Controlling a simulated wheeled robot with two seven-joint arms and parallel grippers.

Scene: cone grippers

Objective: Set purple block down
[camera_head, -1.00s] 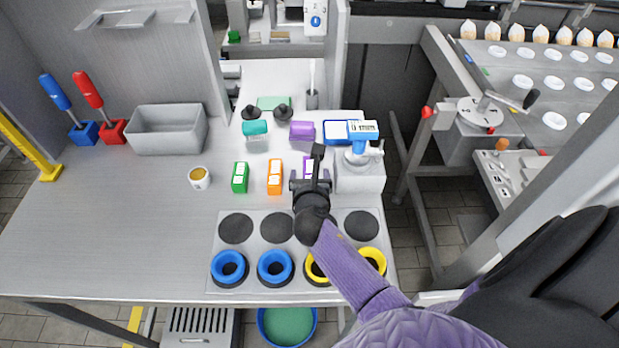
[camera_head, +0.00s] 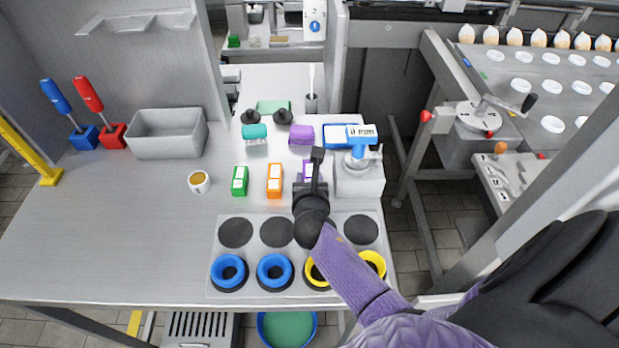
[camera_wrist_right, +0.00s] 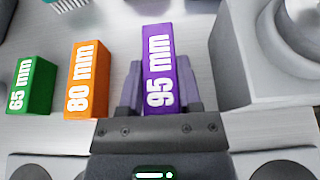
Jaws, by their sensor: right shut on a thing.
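The purple block (camera_wrist_right: 160,75), labelled 95 mm, is between the two fingers of my right gripper (camera_wrist_right: 160,92) in the right wrist view. The fingers are shut on it. In the head view the block (camera_head: 308,169) shows only in part behind my right gripper (camera_head: 311,185), at the right of the orange block. I cannot tell whether its underside touches the table. My left gripper is not in view.
An orange block (camera_head: 275,180) and a green block (camera_head: 240,181) stand to the left. A panel (camera_head: 262,221) with dark discs and blue and yellow rings lies in front.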

